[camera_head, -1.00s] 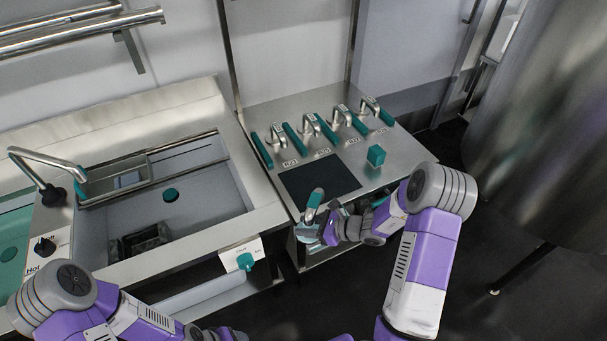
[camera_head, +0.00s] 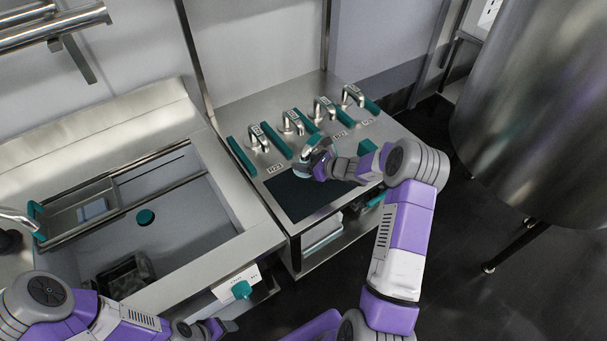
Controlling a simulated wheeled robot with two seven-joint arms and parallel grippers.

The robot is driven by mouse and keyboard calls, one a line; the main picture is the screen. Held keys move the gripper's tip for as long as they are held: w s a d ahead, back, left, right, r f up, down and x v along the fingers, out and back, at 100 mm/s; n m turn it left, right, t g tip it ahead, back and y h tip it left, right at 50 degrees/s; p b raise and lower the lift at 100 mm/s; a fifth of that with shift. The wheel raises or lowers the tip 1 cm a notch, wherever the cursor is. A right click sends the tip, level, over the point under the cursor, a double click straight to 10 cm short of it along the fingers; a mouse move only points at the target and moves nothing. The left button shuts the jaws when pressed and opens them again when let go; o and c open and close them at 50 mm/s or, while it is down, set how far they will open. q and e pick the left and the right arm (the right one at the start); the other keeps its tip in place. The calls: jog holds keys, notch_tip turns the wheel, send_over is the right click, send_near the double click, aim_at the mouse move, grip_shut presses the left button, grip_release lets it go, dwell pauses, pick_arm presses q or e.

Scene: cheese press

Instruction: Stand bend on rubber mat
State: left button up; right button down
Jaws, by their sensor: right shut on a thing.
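The rubber mat (camera_head: 285,197) is a dark square on the near part of the steel bench. My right gripper (camera_head: 312,165) is shut on a shiny steel bend (camera_head: 319,146) with a teal part. It holds the bend over the far side of the mat; I cannot tell whether the bend touches it. The gripper and forearm hide the mat's far right part. My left gripper (camera_head: 222,327) is low at the bottom of the view, away from the bench. Its jaws are too unclear to read.
Several steel bends stand in a row behind the mat, such as one at the left (camera_head: 258,138), between teal strips (camera_head: 241,156) and small labels. A sink (camera_head: 180,215) lies left of the bench. A large steel vat (camera_head: 530,110) stands at the right.

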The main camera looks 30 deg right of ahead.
jog(key=shift+w+f+b, duration=0.1)
jog(key=shift+f+b, duration=0.5)
jog(key=shift+f, duration=1.55)
jog(key=shift+f, duration=0.1)
jog(key=c, duration=1.1)
grip_release()
jog(key=shift+f, duration=0.15)
jog(key=o, duration=0.4)
jog(key=shift+r, duration=0.2)
jog(key=shift+s+d+r, duration=0.15)
jog(key=shift+s+r, duration=0.05)
jog(key=shift+s, duration=0.1)
jog(key=p+v, duration=0.2)
jog(key=v, duration=0.9)
jog(key=shift+s+p, duration=0.15)
jog(key=shift+p, duration=0.2)
